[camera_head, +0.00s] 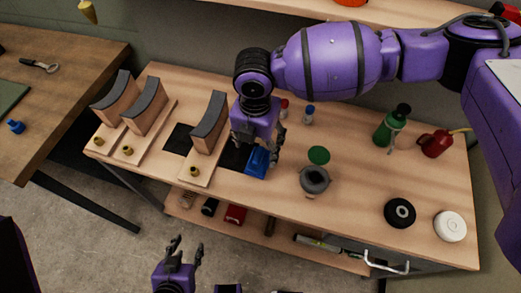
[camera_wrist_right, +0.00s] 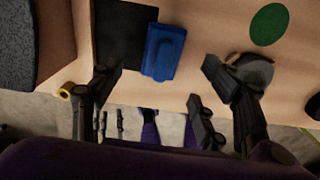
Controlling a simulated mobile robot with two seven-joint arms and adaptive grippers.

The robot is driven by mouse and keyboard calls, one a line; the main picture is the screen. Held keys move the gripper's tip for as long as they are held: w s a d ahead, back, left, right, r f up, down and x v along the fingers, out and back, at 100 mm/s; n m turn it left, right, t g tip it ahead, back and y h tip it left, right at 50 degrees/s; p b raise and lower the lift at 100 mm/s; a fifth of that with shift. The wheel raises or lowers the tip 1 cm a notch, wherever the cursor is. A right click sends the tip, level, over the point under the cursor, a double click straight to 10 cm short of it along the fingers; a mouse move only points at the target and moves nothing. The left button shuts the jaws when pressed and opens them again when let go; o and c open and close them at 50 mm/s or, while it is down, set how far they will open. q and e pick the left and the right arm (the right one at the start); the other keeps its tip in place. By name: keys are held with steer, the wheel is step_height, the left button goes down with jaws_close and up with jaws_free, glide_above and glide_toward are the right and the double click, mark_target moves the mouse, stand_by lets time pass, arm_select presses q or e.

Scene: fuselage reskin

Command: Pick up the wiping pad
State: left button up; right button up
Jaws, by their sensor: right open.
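The blue wiping pad (camera_head: 257,161) lies on the wooden workbench, at the edge of a black square mat. In the right wrist view the whole pad (camera_wrist_right: 163,52) shows beyond my fingertips, roughly between their lines. My right gripper (camera_head: 256,152) points down above the pad, open, with nothing between its fingers; it also shows in the right wrist view (camera_wrist_right: 160,80). In the head view its fingers partly cover the pad. My left gripper (camera_head: 185,247) is open and empty, low in front of the bench.
Curved dark-topped blocks on wooden bases (camera_head: 208,125) stand left of the pad. A grey round pot (camera_head: 314,180) and a green disc (camera_head: 319,155) lie to its right. A green bottle (camera_head: 390,125), red can (camera_head: 436,144), black roll (camera_head: 400,212) and white roll (camera_head: 450,226) stand farther right.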

mark_target(259, 154)
steer(key=shift+s+f, duration=0.25)
steer(key=shift+f, duration=0.25)
steer(key=shift+s+f, duration=0.2)
steer(key=shift+f, duration=0.25)
steer(key=f, duration=0.3)
steer(key=w+f, duration=0.1)
steer(key=shift+d+f, duration=0.25)
steer(key=shift+f, duration=0.35)
arm_select(q)
steer(key=shift+s, duration=0.3)
steer(key=shift+f, duration=0.1)
arm_select(e)
steer(key=shift+c, duration=0.4)
arm_select(q)
steer(key=shift+s, duration=0.15)
arm_select(e)
steer(key=c, duration=1.2)
steer(key=shift+o, duration=0.2)
